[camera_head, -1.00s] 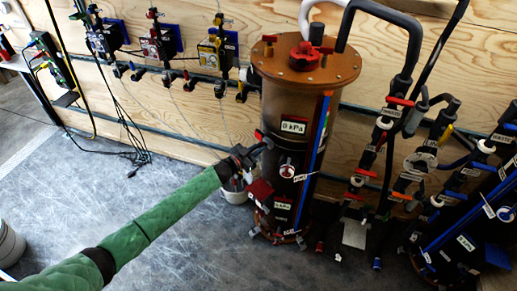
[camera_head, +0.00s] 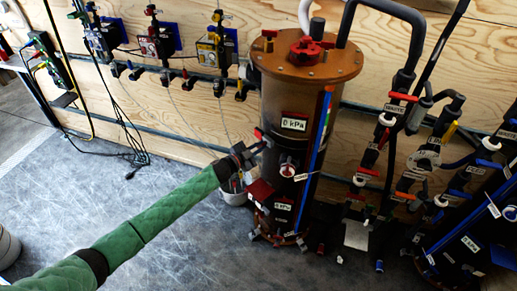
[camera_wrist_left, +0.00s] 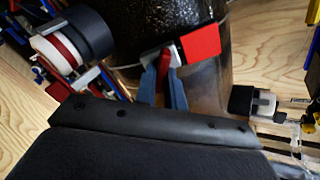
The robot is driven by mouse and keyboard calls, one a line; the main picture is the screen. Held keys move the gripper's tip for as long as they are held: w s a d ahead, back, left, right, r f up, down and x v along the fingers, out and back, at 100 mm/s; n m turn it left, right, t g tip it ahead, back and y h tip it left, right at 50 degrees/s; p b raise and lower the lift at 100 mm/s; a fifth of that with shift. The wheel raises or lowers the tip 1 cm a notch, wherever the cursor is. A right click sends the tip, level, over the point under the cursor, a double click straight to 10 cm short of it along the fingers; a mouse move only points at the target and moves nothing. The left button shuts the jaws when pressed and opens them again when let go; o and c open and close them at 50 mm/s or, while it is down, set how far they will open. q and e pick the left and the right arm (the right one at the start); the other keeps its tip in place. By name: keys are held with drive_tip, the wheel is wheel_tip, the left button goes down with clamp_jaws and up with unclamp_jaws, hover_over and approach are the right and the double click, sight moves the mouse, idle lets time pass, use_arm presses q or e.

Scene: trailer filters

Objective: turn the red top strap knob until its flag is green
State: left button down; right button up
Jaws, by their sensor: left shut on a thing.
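My left gripper (camera_head: 256,148) is at the left side of the upright filter column (camera_head: 285,95), about mid-height. In the left wrist view its blue-grey fingers (camera_wrist_left: 163,82) are shut on a narrow red knob (camera_wrist_left: 164,67). Right beside the knob is a flag block (camera_wrist_left: 200,42) whose visible face is red, next to a dark, light-edged piece against the column. In the head view a small red spot (camera_head: 258,133) shows just above the gripper; most of the knob is hidden there. My right gripper is not in view.
A large red knob (camera_head: 305,50) sits on the column's brown lid (camera_head: 345,66). Pipes and valves (camera_head: 410,160) crowd the right. The grey floor (camera_head: 180,225) at front left is open.

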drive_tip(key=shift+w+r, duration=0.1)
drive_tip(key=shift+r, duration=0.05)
use_arm(q)
drive_tip(key=c, duration=1.5)
unclamp_jaws()
